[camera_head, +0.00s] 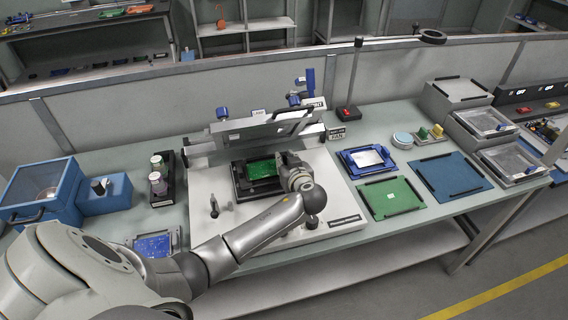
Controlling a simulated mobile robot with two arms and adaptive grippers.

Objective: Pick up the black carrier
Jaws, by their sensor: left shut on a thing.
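The black carrier (239,181) is a dark rectangular frame with a green circuit board (263,169) in it. It is over the white base plate of the fixture in the middle of the bench. My left arm reaches in from the lower left, and my left gripper (284,163) is shut on the carrier's right side. The wrist hides the fingertips and the carrier's right end. I cannot tell whether the carrier is lifted off the plate. My right gripper is not in view.
The fixture's raised grey frame (262,128) stands just behind the carrier. A blue tray (366,160), a green panel (391,197) and a blue panel (450,175) lie to the right. A black holder with bottles (160,184) and a blue box (43,190) stand left.

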